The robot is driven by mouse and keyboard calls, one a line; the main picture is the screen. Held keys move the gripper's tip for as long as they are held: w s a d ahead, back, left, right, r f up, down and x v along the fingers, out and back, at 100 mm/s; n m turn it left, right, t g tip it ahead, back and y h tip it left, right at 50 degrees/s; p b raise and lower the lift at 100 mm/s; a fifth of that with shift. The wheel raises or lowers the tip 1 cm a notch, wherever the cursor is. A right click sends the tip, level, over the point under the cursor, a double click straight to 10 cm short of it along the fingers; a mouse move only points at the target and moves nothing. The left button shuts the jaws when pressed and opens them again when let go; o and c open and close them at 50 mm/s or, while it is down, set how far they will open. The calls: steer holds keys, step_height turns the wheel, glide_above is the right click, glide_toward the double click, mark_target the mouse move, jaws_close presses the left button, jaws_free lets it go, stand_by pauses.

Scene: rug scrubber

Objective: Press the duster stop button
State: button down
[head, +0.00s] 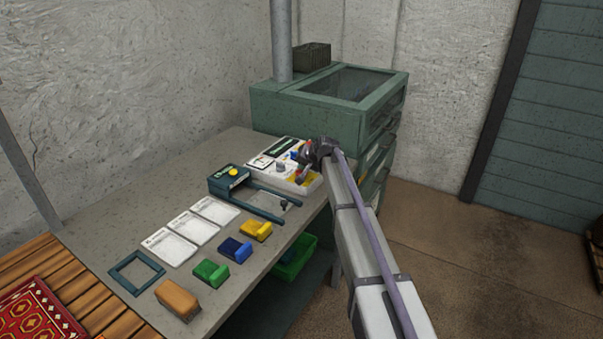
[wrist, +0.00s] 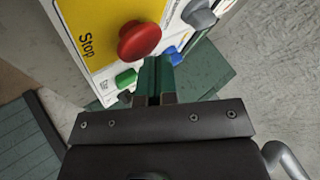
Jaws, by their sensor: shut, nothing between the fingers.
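The stop button is a red mushroom knob (wrist: 140,41) on a yellow plate (wrist: 92,22) marked "Stop", upper middle in the wrist view. My gripper (wrist: 154,75) is shut and empty, its dark green fingers just below and right of the knob in the picture; whether they touch it I cannot tell. The white control box (head: 306,184) stands at the far end of the bench in the head view. There my gripper (head: 303,158) is over the box, and the arm hides part of it.
The panel also has a green button (wrist: 126,79), a blue button (wrist: 172,55) and a grey knob (wrist: 199,14). A teal device with a yellow button (head: 233,171) is left of the box. A green cabinet (head: 275,105) stands behind. Several coloured blocks line the bench front.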

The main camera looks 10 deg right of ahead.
steer(key=shift+f+b, duration=0.35)
steer(key=shift+f, duration=0.05)
steer(key=shift+r, duration=0.2)
stand_by(0.3)
steer(key=shift+r+p, duration=0.8)
steer(key=shift+p, duration=0.2)
step_height(320, 180, up, 5)
steer(key=p, duration=0.5)
steer(key=shift+r, duration=0.1)
